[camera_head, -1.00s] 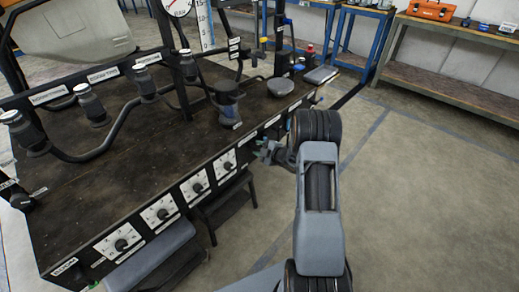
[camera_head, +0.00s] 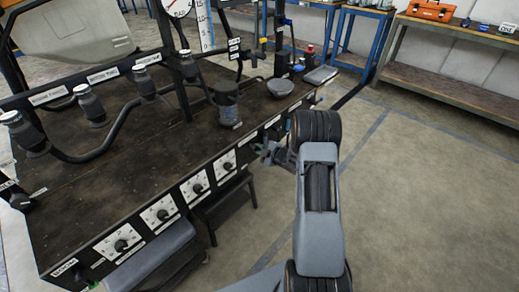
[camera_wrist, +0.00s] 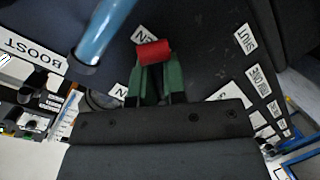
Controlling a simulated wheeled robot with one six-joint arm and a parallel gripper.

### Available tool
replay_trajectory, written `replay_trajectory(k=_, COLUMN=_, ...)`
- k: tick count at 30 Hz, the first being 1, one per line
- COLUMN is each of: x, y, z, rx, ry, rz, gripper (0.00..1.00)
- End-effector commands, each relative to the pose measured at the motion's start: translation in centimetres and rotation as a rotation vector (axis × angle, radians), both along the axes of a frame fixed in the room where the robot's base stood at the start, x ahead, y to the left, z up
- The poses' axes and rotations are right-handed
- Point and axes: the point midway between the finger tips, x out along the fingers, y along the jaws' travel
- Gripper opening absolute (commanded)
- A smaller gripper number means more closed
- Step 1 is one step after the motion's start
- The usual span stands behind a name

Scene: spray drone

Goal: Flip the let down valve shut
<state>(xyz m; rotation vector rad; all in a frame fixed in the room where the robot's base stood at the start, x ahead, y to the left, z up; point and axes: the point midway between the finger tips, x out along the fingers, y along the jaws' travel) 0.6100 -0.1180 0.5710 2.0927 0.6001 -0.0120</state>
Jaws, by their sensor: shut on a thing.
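In the wrist view, a short red handle (camera_wrist: 153,52) lies crosswise at the tips of my gripper's green fingers (camera_wrist: 157,75). My gripper is shut on it. A label reading SHUT (camera_wrist: 245,38) is on the dark panel to the right of the handle, apart from it. Other labels near the handle are partly covered by the fingers. In the head view my gripper (camera_head: 270,152) is at the front right edge of the dark bench (camera_head: 110,165). The handle is too small or hidden to make out there.
A blue pipe (camera_wrist: 105,30) stands close to the left of the fingers in the wrist view. Knob dials (camera_head: 162,213) line the bench front. A bowl (camera_head: 280,87) and a dark jug (camera_head: 227,103) stand on top. Open floor lies to the right.

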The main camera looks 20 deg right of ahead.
Motion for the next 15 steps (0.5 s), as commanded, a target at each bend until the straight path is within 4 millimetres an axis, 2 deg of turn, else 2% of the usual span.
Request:
replay_trajectory(k=8, x=-0.04, y=0.24, z=-0.06, rx=0.103, ry=0.045, rz=0.002, gripper=0.0)
replay_trajectory(k=15, x=-0.22, y=0.7, z=-0.4, rx=0.296, ry=0.132, rz=0.004, gripper=0.0)
